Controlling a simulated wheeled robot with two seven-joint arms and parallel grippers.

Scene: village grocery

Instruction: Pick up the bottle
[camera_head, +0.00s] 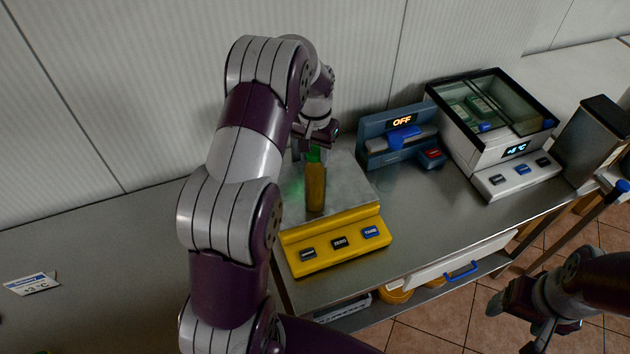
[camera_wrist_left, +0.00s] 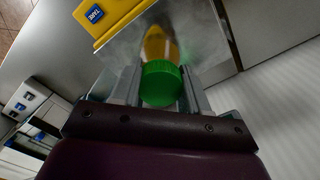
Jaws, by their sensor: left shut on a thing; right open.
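The bottle (camera_head: 316,187) is amber with a green cap and stands upright at the yellow scale's metal plate. I cannot tell whether its base touches the plate. My left gripper (camera_head: 314,150) reaches down from above and is shut on the bottle near its cap. In the left wrist view the green cap (camera_wrist_left: 161,83) sits between the two fingers, with the amber body beyond it. My right gripper (camera_head: 522,310) is open and empty at the lower right, over the floor side of the counter.
The yellow scale (camera_head: 338,243) has several buttons at its front. A drawer with a blue handle (camera_head: 462,270) is below. The counter at left is mostly clear, with a temperature card (camera_head: 32,284).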

